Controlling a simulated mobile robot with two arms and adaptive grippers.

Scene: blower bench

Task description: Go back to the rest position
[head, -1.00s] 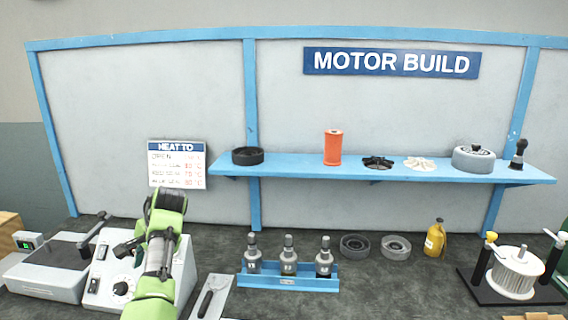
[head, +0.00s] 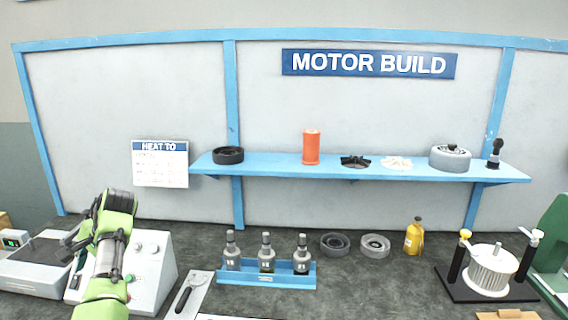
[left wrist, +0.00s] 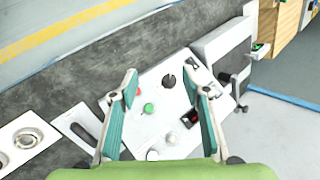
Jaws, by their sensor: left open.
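My left gripper (head: 72,240) is at the left of the head view, above the left part of the bench, with my green arm coming up from below. In the left wrist view the gripper (left wrist: 166,88) has its two teal fingers well apart, with nothing between them. It hangs over a white control box (head: 150,268) with knobs, which also shows in the left wrist view (left wrist: 160,122) with a green and a red button. My arm hides part of this box in the head view. My right gripper is in neither view.
A grey lidded unit (head: 38,262) stands left of the control box. Two grey rings, a yellow bottle (head: 414,237) and a motor stand (head: 490,272) follow. A blue shelf (head: 280,168) holds parts above.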

